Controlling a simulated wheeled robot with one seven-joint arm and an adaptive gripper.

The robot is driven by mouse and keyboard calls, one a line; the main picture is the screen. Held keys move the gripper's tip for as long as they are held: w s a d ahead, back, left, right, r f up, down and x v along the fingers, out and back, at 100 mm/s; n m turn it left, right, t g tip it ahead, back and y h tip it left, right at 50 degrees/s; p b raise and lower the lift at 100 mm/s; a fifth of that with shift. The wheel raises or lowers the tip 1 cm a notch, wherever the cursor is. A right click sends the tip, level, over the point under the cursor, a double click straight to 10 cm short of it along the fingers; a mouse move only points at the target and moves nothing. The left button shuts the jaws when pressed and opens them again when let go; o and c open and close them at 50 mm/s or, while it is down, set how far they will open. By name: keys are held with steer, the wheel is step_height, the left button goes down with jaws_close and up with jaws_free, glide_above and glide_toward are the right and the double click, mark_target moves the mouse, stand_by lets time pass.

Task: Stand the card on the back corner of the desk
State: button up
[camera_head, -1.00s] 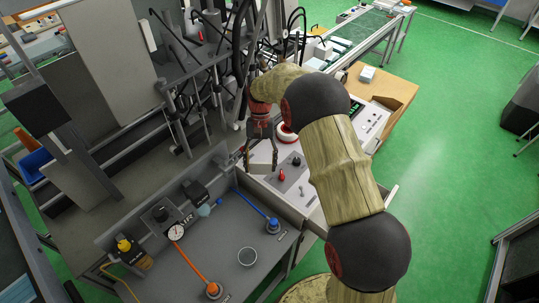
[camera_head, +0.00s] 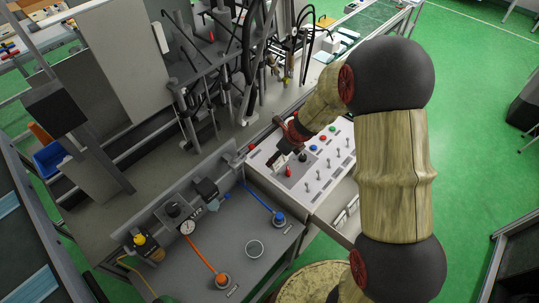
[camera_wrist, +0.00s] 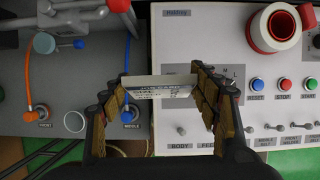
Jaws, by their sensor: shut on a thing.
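My gripper (camera_wrist: 160,92) is shut on the card (camera_wrist: 157,87), a small white piece with dark print, held across between the two fingers in the wrist view. The card is above the seam between the grey worktop (camera_wrist: 68,60) and the white control desk (camera_wrist: 168,55). I cannot tell its exact height.
The control desk carries a red and white round piece (camera_wrist: 275,28), coloured buttons and several toggle switches. Machinery stands behind.

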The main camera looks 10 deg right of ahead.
steer(key=w+f, duration=0.3)
steer(key=w, duration=0.1)
steer(key=w+f+b, duration=0.1)
steer(key=w+f, duration=0.2)
steer(key=w, duration=0.2)
steer(key=w+f, duration=0.3)
steer(key=w, duration=0.1)
steer(key=shift+w+f, duration=0.3)
steer(key=shift+w+f+b, duration=0.2)
steer(key=shift+f+b, duration=0.55)
steer(key=shift+f, duration=0.95)
steer(key=shift+f, duration=0.2)
steer(key=o, duration=1.1)
steer(key=shift+o, duration=0.9)
steer(key=shift+r, duration=0.15)
